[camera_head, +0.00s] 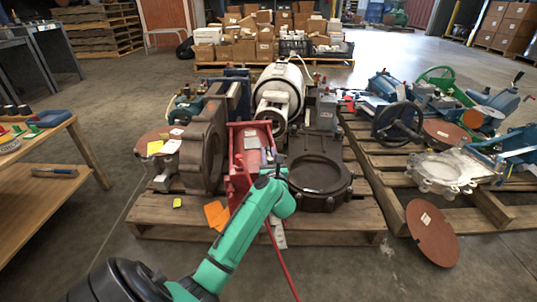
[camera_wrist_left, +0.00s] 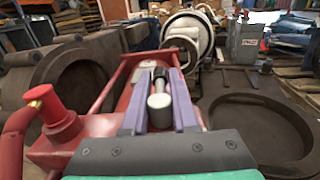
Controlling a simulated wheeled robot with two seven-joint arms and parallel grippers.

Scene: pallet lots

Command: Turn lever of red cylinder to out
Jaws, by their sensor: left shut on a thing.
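The red cylinder (camera_head: 239,180) shows in the head view as a red, frame-like body on the near pallet, partly hidden by my left gripper. Its red body (camera_wrist_left: 100,126) also fills the middle left of the left wrist view. My left gripper (camera_head: 277,168) is over the right side of this body. In the left wrist view its two purple fingers (camera_wrist_left: 158,75) are shut on the lever (camera_wrist_left: 159,106), a dark stem with a pale grey rounded end. The lever's base is not clear. My right gripper is not in view.
A brown ring-shaped casting (camera_head: 205,150) stands left of the red body, and a dark round housing (camera_head: 320,178) lies to its right. A white motor (camera_head: 280,88) is behind. A thin red rod (camera_head: 282,262) slants down in front. Another loaded pallet (camera_head: 400,180) is at right.

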